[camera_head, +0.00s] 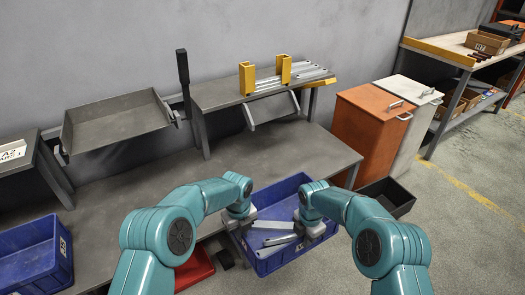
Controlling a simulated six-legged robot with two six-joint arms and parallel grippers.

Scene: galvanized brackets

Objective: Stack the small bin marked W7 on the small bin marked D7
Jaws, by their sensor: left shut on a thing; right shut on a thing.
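A blue bin (284,189) with several grey metal brackets (277,240) in it is at the lower middle, in front of the grey bench. My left gripper (241,219) is shut on its left side wall. My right gripper (312,226) is shut on its right side wall. The gripper ends partly hide the walls. I cannot tell whether the bin hangs free or rests on something. Another blue bin (32,262) stands at the far left with a small white label on its right side. No W7 or D7 marking is readable on either bin.
A grey bench (160,195) runs behind, with a tilted tray (115,122) and a raised shelf with yellow brackets (247,78). A red item (196,268) lies low beside the held bin. A black bin (388,196) and orange cabinet (368,125) stand right; open floor lies beyond.

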